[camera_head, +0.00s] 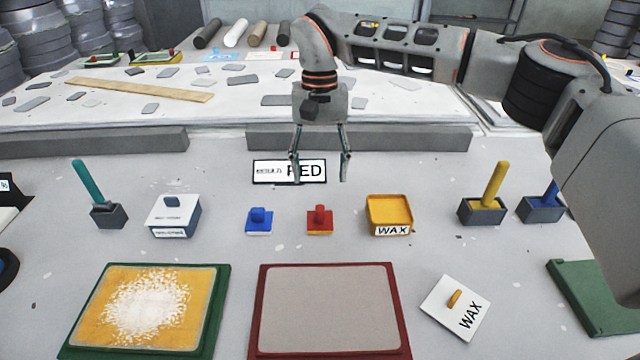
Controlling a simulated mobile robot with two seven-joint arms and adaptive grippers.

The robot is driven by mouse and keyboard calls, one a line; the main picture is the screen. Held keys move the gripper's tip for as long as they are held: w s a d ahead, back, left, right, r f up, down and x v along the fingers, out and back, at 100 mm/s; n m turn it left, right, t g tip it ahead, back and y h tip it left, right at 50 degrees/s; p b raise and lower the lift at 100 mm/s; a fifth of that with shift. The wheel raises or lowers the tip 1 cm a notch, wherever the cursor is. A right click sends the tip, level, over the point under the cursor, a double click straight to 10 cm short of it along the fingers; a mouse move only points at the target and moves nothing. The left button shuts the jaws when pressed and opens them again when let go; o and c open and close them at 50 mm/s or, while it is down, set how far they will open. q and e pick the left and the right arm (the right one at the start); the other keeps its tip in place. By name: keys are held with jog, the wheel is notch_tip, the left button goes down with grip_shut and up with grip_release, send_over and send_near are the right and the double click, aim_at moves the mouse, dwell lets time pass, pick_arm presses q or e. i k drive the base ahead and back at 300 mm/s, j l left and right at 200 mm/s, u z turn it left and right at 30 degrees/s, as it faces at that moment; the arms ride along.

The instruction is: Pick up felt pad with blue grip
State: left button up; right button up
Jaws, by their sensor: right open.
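The felt pad with the blue grip (259,221) sits on the grey table, left of a similar pad with a red grip (319,220). My right gripper (320,172) is open and empty, pointing down above the table. It is beyond the two pads, over a sign (268,171) that reads RED and partly covers it. The gripper is apart from the blue-grip pad, up and to its right. My left gripper is not in view.
A yellow WAX box (390,209) stands right of the pads, and a white lidded box (173,215) stands left. In front lie a green-framed mould (83,342), a red-framed mould (258,335) and a WAX lid (435,301). Holders with coloured handles stand at both sides.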

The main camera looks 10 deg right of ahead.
aim_at(259, 221)
jog(key=k+j, duration=0.15)
jog(key=k, duration=0.35)
jog(key=k+j, duration=0.15)
jog(key=k, duration=0.35)
